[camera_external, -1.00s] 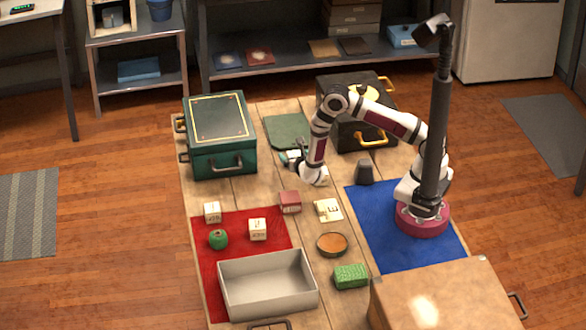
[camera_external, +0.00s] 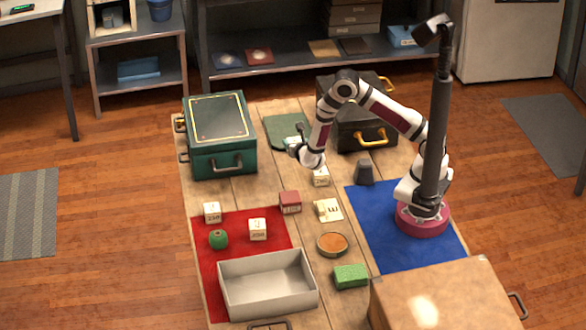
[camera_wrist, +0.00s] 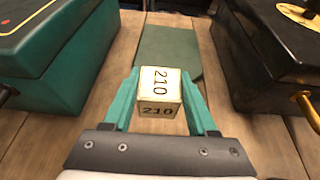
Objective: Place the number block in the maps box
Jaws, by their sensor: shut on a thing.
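In the external view my gripper (camera_external: 293,146) is above the table between the two boxes, and the held block is hard to make out there. A closed dark green box (camera_external: 219,150) with gold trim stands to its left; it also shows in the wrist view (camera_wrist: 60,68). A closed black box (camera_external: 350,137) with gold handles stands to its right. I cannot read which box is for maps.
A green mat (camera_external: 284,122) lies between the boxes. A pale cube (camera_external: 321,177) sits below my wrist. A red block (camera_external: 290,202) is mid-table. A grey weight (camera_external: 364,172) stands right.

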